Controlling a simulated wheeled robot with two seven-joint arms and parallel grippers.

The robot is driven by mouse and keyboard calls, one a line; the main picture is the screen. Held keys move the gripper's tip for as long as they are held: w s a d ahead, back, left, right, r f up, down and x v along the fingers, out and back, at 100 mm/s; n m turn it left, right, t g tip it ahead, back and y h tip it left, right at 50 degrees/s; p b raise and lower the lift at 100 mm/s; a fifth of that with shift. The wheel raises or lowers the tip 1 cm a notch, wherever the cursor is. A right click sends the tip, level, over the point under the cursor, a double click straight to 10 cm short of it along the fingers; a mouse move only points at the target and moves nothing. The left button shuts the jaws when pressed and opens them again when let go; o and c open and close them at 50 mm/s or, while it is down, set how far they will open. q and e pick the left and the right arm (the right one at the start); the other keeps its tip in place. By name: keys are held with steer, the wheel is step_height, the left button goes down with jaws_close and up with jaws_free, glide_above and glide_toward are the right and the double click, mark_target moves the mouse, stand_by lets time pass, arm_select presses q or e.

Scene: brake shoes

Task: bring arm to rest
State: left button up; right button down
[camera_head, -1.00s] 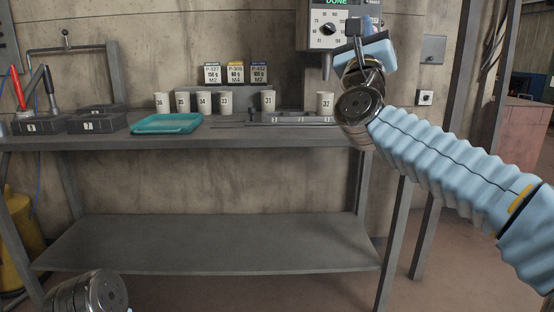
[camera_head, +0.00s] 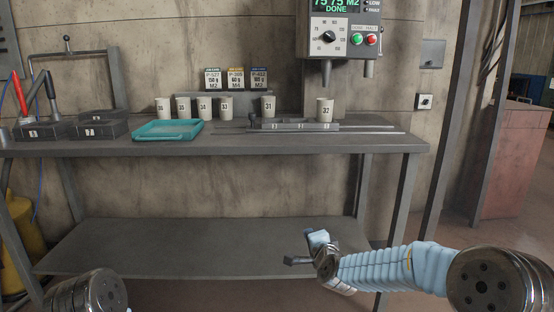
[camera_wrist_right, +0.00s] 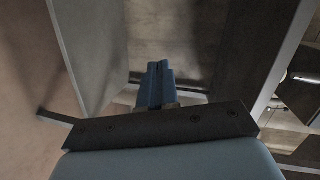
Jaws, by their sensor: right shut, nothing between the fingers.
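My right arm comes in from the right in the head view, low in front of the workbench. Its gripper (camera_head: 300,250) hangs below the tabletop, in front of the lower shelf. In the right wrist view the fingers of my right gripper (camera_wrist_right: 158,70) are together with nothing between them. My left gripper is not in view; only a metal joint of mine shows at the bottom left of the head view.
The workbench (camera_head: 300,145) bears numbered cups (camera_head: 325,110), a teal tray (camera_head: 167,130), dark bins (camera_head: 100,128) and a metal rail fixture (camera_head: 295,125). A dispenser (camera_head: 345,35) hangs on the wall above, its display reading DONE. The lower shelf (camera_head: 180,250) is bare.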

steer(key=s+d+f+n+g, duration=0.1)
steer(key=s+f+n+g, duration=0.15)
steer(key=s+f, duration=0.5)
steer(key=s+f+n+g+p, duration=0.1)
steer(key=s+f+n+g, duration=0.2)
steer(key=f, duration=0.7)
steer(key=s+d+f+n+g, duration=0.1)
steer(key=s+f+g, duration=0.1)
steer(key=s+f, duration=0.5)
steer(key=s+f+n+g, duration=0.2)
steer(key=s+f, duration=0.3)
steer(key=s, duration=0.5)
steer(key=s+f+n+g+y+p, duration=0.1)
steer(key=s+f+n+g, duration=0.2)
steer(key=s, duration=0.8)
step_height(320, 180, down, 2)
steer(key=shift+s+d+f+g, duration=0.1)
steer(key=shift+s+d+g, duration=0.1)
steer(key=shift+g, duration=0.75)
